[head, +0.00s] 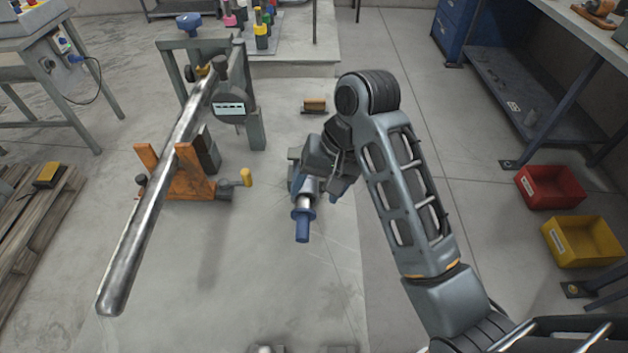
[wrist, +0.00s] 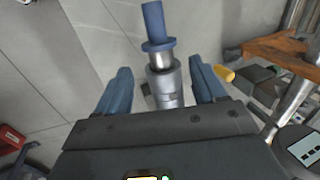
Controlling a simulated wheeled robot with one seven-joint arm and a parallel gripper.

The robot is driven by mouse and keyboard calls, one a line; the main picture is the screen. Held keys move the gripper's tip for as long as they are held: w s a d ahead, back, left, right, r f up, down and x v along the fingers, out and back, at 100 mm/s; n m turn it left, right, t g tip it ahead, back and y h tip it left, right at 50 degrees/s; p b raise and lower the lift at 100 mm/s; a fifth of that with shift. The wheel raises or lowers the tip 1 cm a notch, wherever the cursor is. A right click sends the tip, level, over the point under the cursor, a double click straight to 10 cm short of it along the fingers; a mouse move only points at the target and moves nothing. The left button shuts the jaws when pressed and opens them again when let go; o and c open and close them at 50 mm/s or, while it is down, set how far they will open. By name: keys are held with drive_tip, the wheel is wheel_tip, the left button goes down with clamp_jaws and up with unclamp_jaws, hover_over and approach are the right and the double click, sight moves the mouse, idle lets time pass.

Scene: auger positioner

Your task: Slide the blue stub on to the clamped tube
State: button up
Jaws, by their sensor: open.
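The blue stub (head: 302,228) has a round flange and a bright metal neck. In the wrist view the stub (wrist: 154,22) points away from me, its neck joined to a grey cylinder (wrist: 165,88). My gripper (wrist: 160,80) is open, with one blue finger on each side of this cylinder and visible gaps between. In the head view my gripper (head: 305,185) is partly hidden by my wrist. The long clamped tube (head: 155,205) slants at the left, its near end free. It rests in an orange V-shaped support (head: 185,180) and runs to a grey-green frame (head: 255,125).
A yellow-ended handle (head: 246,177) sticks out from the support toward my gripper. A small brown block (head: 314,105) lies on the floor beyond. Red (head: 551,187) and yellow (head: 580,240) bins stand at the right. A pallet (head: 40,210) is at the left. Floor before the stub is clear.

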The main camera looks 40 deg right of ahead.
sight(305, 205)
drive_tip(key=shift+x, duration=3.85)
drive_tip(key=shift+c, duration=0.5)
clamp_jaws()
drive_tip(key=shift+w+d+r+p, duration=0.2)
drive_tip(key=shift+r+p, duration=0.4)
drive_tip(key=shift+p, duration=0.75)
